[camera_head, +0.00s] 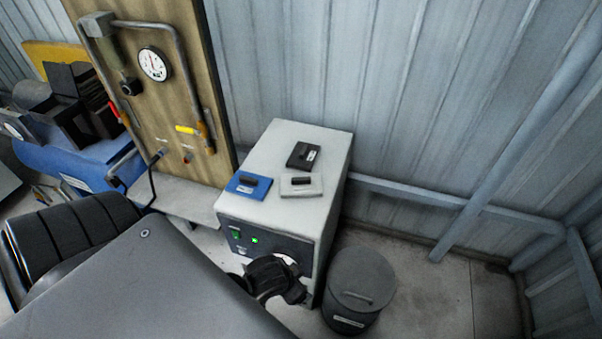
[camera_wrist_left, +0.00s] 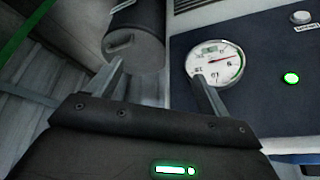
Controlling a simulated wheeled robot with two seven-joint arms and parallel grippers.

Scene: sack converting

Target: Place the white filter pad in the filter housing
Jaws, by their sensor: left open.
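The white filter pad (camera_head: 302,185) lies flat on top of a light grey cabinet (camera_head: 318,147), near its front right. It has a dark raised handle. A blue pad (camera_head: 249,186) lies to its left and a black pad (camera_head: 303,155) behind it, both with handles. My left gripper (camera_head: 285,283) is low in front of the cabinet's dark front panel, below and apart from the pads. In the left wrist view, its two fingers (camera_wrist_left: 157,75) are spread with nothing between them. My right gripper is not in view. I cannot make out a filter housing for certain.
A round dial gauge (camera_wrist_left: 217,64) and a lit green button (camera_wrist_left: 291,78) are on the cabinet front. A dark lidded bin (camera_head: 360,289) stands right of the cabinet. A wooden board (camera_head: 170,110) with pipe and gauge stands left. Bare floor lies at the right.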

